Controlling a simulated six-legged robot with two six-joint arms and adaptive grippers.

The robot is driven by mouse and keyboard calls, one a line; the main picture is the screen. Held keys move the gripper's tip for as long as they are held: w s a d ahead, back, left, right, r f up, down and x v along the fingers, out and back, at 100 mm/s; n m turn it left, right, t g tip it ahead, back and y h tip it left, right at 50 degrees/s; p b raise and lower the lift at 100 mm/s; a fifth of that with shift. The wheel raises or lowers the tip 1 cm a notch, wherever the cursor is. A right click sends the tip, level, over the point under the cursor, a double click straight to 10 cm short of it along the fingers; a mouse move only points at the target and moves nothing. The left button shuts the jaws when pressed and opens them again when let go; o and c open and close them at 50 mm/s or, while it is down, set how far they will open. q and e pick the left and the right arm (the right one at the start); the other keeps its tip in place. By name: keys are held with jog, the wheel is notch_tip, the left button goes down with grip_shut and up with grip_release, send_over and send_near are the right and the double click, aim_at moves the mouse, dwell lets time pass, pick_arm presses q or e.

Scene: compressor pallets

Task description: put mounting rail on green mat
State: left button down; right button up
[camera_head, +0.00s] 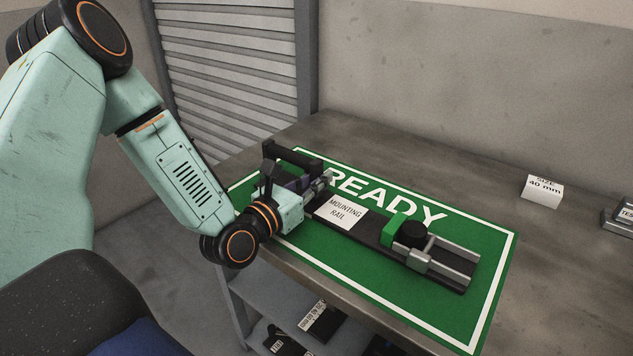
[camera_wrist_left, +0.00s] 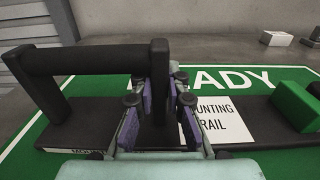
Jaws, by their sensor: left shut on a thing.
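The mounting rail (camera_head: 375,231) is a long dark base with a white "MOUNTING RAIL" label, a green block, a black knob and grey metal rails at its right end. It lies on the green mat (camera_head: 487,295), which has a white border and the word "READY". A black handle (camera_wrist_left: 95,58) stands on the rail's left end. My left gripper (camera_head: 318,186) is at this end, and in the left wrist view its fingers (camera_wrist_left: 160,100) are shut on the handle's right post. The fingers partly hide the rail's base. My right gripper is not in view.
The mat lies on a grey table (camera_head: 400,160). A white "SIZE 40 mm" block (camera_head: 542,190) and a grey labelled item (camera_head: 620,216) stand on the table to the right. A lower shelf (camera_head: 275,293) holds dark labelled parts. A slatted shutter (camera_head: 230,80) is behind.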

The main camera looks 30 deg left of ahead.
pick_arm(q)
jog(key=shift+s+r, duration=0.15)
jog(key=shift+a, duration=0.1)
jog(key=c, duration=1.3)
grip_release()
jog(key=shift+f, duration=0.2)
jog(key=shift+c, duration=0.2)
jog(key=shift+r, duration=0.1)
jog(key=shift+s, duration=0.1)
jog(key=s+p, duration=0.2)
jog(key=s, duration=0.1)
jog(key=s+p, duration=0.1)
jog(key=s, duration=0.3)
jog(key=s+a+p, duration=0.1)
jog(key=s+p, duration=0.1)
jog(key=s, duration=0.1)
jog(key=shift+s+r+p, duration=0.15)
jog(key=shift+s+p, duration=0.05)
jog(key=shift+p, duration=0.15)
jog(key=shift+s+d+p, duration=0.1)
jog(key=shift+s+p, duration=0.2)
jog(key=shift+s, duration=0.35)
